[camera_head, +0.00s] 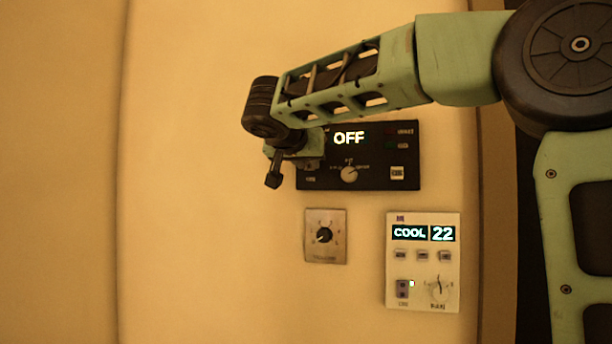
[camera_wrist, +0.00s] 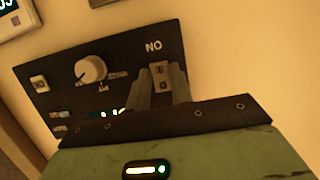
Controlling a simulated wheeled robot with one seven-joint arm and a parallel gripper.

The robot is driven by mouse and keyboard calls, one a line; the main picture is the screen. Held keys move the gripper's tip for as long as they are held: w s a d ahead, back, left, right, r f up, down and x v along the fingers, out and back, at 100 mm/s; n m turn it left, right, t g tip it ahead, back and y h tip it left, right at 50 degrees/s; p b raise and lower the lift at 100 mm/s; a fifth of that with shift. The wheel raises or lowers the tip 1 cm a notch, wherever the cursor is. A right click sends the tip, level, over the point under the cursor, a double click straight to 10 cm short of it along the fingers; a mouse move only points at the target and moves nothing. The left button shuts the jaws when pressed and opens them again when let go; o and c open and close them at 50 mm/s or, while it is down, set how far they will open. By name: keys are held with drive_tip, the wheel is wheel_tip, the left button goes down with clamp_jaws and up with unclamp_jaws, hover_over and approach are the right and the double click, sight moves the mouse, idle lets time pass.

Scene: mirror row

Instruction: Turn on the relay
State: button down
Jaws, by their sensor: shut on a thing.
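A black panel (camera_head: 385,178) is mounted on the wall; I take it for the relay. Its display (camera_head: 348,138) reads OFF. It has a round pale knob (camera_head: 349,174) and a small white button (camera_head: 397,173). In the wrist view, the panel (camera_wrist: 60,90) appears turned over, with the knob (camera_wrist: 90,69) left of my gripper. In the head view my arm's end covers the panel's left side and hides the switch.
Below the panel, a small metal plate with a black dial (camera_head: 324,235) is on the wall. A white thermostat (camera_head: 423,290) reading COOL 22 is at the lower right. The wall to the left is bare.

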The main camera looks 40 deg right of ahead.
drive_tip(key=shift+f+t+h+b, duration=0.4)
drive_tip(key=shift+f+b, duration=0.15)
drive_tip(key=shift+b, duration=1.85)
drive_tip(key=shift+r+h+b, duration=0.25)
drive_tip(key=shift+h+b, duration=0.05)
drive_tip(key=shift+b, duration=0.55)
drive_tip(key=shift+r, duration=0.1)
drive_tip(key=c, duration=1.2)
unclamp_jaws()
drive_tip(key=shift+c, duration=0.2)
drive_tip(key=v, duration=1.7)
drive_tip(key=shift+s, duration=0.3)
drive_tip(key=shift+a+f, duration=0.15)
drive_tip(key=shift+f, duration=0.05)
